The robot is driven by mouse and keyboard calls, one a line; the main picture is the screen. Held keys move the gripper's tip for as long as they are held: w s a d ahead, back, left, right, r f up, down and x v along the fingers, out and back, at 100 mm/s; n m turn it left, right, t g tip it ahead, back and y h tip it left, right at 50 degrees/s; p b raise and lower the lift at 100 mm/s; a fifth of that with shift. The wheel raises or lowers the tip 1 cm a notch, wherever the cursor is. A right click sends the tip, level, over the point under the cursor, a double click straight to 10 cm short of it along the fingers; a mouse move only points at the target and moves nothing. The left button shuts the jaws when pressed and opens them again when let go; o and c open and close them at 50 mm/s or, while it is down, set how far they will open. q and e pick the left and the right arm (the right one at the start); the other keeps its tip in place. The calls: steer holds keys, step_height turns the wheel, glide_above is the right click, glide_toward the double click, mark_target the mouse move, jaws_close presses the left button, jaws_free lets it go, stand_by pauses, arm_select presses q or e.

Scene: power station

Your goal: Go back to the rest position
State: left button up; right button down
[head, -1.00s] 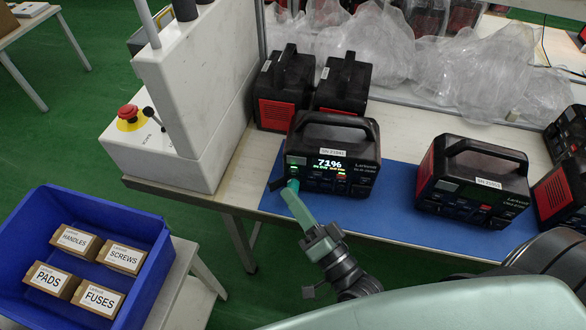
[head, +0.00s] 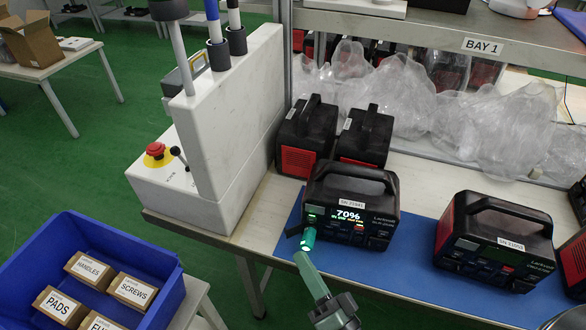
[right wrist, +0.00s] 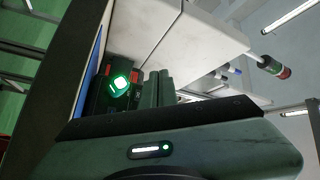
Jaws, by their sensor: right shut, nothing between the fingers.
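My right gripper (head: 308,240) is shut and empty. Its green fingers are at the left end of the front of a black power station (head: 350,200) with a lit display reading 70%. The fingertips overlap the lower left of that front, beside a small dark flap; I cannot tell whether they touch it. In the right wrist view the two fingers (right wrist: 158,88) are together, with a lit green spot on a dark red-and-black unit (right wrist: 105,90) to their left. My left gripper is not in view.
The power station stands on a blue mat (head: 410,242), with another unit (head: 495,240) to its right. A white machine (head: 235,120) with a red emergency button (head: 155,149) stands left. A blue bin (head: 165,300) of labelled boxes is at lower left.

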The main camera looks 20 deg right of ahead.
steer(key=shift+a, duration=0.1)
step_height(320, 180, down, 7)
steer(key=a+n+g, duration=0.2)
steer(key=n+g, duration=0.6)
steer(key=s+d+f+n+g+h, duration=0.3)
steer(key=s+d+f+g+h, duration=0.2)
steer(key=s+d+g, duration=0.45)
step_height(320, 180, down, 24)
steer(key=s+d, duration=0.2)
steer(key=s+d+f+g+p, duration=0.1)
steer(key=s+d+f, duration=0.2)
steer(key=s+f, duration=1.2)
steer(key=shift+s+f, duration=0.2)
steer(key=shift+s, duration=0.7)
